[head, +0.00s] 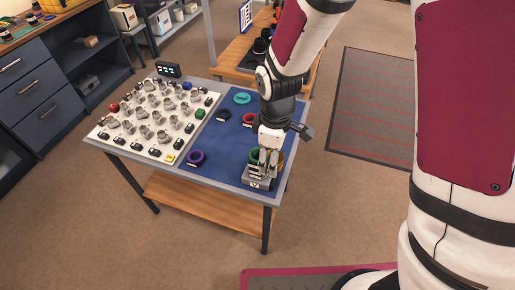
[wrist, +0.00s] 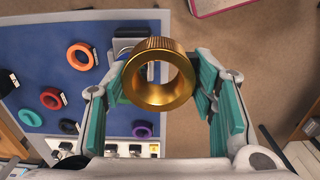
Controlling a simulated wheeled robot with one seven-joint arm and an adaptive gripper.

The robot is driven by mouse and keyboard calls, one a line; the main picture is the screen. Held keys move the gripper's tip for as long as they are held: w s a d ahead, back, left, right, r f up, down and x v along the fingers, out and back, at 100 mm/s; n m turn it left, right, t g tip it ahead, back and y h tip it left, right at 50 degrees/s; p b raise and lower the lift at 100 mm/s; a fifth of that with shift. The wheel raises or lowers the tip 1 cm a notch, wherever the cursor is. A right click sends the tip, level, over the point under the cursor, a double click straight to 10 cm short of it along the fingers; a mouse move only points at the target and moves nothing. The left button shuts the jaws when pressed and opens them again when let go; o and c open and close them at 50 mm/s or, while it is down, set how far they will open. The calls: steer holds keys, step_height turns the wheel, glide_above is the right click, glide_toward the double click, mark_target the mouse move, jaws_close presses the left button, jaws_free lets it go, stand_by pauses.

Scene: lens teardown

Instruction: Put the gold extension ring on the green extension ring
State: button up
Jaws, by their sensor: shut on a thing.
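The gold extension ring (wrist: 160,80) is held between the fingers of my gripper (wrist: 165,88), its round opening facing the wrist camera. In the head view, a gold edge (head: 281,158) shows beside my gripper (head: 268,158), over the grey stand (head: 258,182) at the mat's near right corner. A green patch (head: 253,155) shows at the left of the fingers, above the stand. It looks like the green extension ring, but the fingers cover much of it. In the wrist view the gold ring hides part of the stand (wrist: 128,32), and I cannot tell whether it touches anything below.
On the blue mat (head: 225,145) lie a purple ring (head: 196,157), a black ring (head: 223,116), a red ring (head: 249,119) and a teal ring (head: 242,98). An orange ring (wrist: 82,57) shows in the wrist view. A white board (head: 128,136) with many small parts fills the table's left.

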glide_above(258, 155)
steer(key=shift+s+d+f, duration=0.2)
steer(key=shift+s+f, duration=0.1)
steer(key=shift+w+a+f+p, duration=0.1)
steer(key=shift+w+f+p, duration=0.1)
steer(key=shift+f, duration=0.4)
steer(key=shift+w+a+f+p, duration=0.1)
steer(key=shift+f+p, duration=0.1)
steer(key=shift+f, duration=0.4)
steer(key=shift+w+f+p, duration=0.1)
steer(key=shift+f+p, duration=0.1)
steer(key=shift+f, duration=0.4)
steer(key=o, duration=1.2)
steer(key=shift+f, duration=0.15)
step_height(258, 155, up, 12)
steer(key=shift+r+b, duration=0.25)
steer(key=shift+b, duration=0.7)
